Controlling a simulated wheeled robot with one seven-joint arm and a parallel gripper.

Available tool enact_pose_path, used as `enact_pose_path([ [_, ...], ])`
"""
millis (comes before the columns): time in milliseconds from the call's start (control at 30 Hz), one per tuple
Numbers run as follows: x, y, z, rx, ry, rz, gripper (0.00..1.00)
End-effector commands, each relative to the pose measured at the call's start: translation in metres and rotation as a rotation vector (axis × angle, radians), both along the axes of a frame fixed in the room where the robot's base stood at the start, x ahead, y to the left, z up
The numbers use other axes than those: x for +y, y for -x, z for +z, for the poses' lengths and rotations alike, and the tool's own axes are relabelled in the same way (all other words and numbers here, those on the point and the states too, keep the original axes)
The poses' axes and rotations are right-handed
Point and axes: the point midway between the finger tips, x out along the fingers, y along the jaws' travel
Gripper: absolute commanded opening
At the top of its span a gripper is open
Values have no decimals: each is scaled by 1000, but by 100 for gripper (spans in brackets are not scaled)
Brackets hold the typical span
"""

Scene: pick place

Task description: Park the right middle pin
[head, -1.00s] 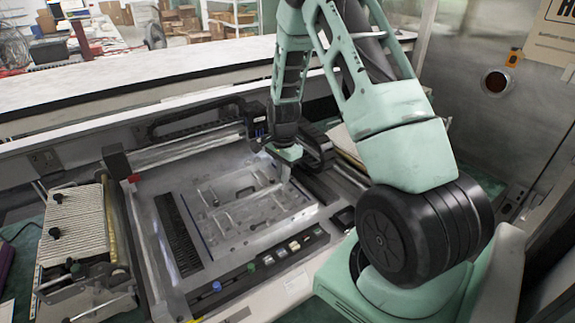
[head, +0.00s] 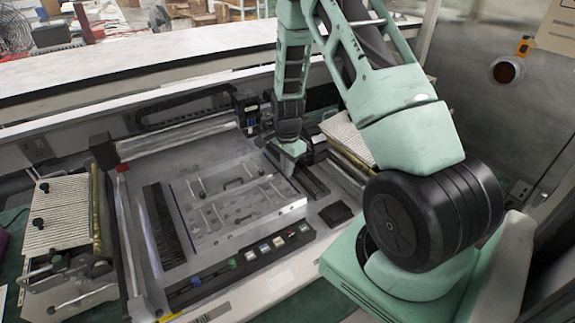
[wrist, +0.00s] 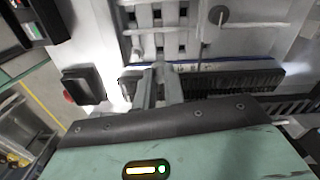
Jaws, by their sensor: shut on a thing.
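A grey metal plate (head: 215,234) carries several thin upright pins and flat bars. My gripper (head: 290,172) is low at the plate's right edge, beside the dark rail. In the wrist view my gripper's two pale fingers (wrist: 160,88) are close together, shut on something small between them. What they hold is mostly hidden, and I take it to be the right middle pin. The fingertips are near the slotted plate (wrist: 158,40) in that view. I cannot tell whether the held thing touches the surface below.
A black comb-like strip (head: 166,226) lies left of the plate. Several coloured buttons (head: 265,247) line the front. A ribbed tray (head: 60,215) stands at left, another (head: 345,138) just right of my gripper. A dark square block (head: 336,214) lies right of the plate.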

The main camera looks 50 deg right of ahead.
Motion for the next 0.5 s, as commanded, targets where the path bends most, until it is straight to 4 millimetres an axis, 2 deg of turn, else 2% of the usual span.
enact_pose_path([
  [500,0,0,-32,-1,0,-1,0],
])
